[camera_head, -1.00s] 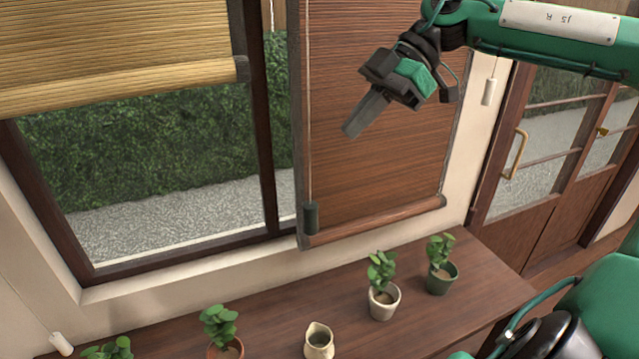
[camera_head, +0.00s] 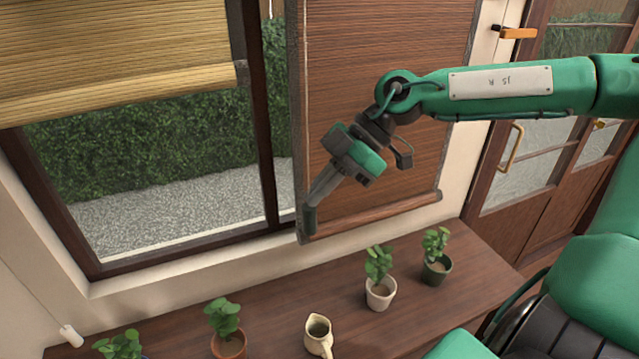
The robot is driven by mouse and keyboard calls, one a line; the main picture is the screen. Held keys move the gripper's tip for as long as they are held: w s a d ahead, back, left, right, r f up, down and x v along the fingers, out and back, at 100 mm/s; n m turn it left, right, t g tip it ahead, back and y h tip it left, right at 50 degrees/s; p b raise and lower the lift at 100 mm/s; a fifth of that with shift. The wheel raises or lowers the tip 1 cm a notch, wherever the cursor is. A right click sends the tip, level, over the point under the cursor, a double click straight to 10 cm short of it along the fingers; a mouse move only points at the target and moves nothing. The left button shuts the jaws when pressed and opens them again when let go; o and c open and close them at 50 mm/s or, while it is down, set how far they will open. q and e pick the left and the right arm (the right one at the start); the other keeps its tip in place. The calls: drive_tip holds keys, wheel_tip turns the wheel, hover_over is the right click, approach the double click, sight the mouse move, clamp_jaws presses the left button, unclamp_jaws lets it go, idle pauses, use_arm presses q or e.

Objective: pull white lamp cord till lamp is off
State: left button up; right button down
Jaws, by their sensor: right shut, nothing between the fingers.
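A white cord with a white pull (camera_head: 71,335) hangs at the lower left by the wall. No lamp is in view, so I cannot tell what this cord works. My right gripper (camera_head: 312,205) points down and left in front of the brown blind, far from this pull. Its fingers are shut and empty. Their tips overlap the dark pull (camera_head: 309,222) of the blind; I cannot tell whether they touch it. A second white pull, seen earlier on the right wall, is hidden behind my right arm. My left gripper is not in view.
The brown blind (camera_head: 390,70) hangs behind my right arm, and a straw blind (camera_head: 110,60) hangs at the left. A wooden table (camera_head: 290,290) below the window bears several potted plants and a cream jug (camera_head: 318,336). Glazed doors (camera_head: 525,165) are at the right.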

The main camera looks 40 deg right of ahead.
sight(310, 219)
drive_tip(key=shift+a, duration=0.1)
wheel_tip(310, 219, down, 4)
drive_tip(key=b, duration=0.3)
drive_tip(key=shift+s+f, duration=0.15)
idle(0.4)
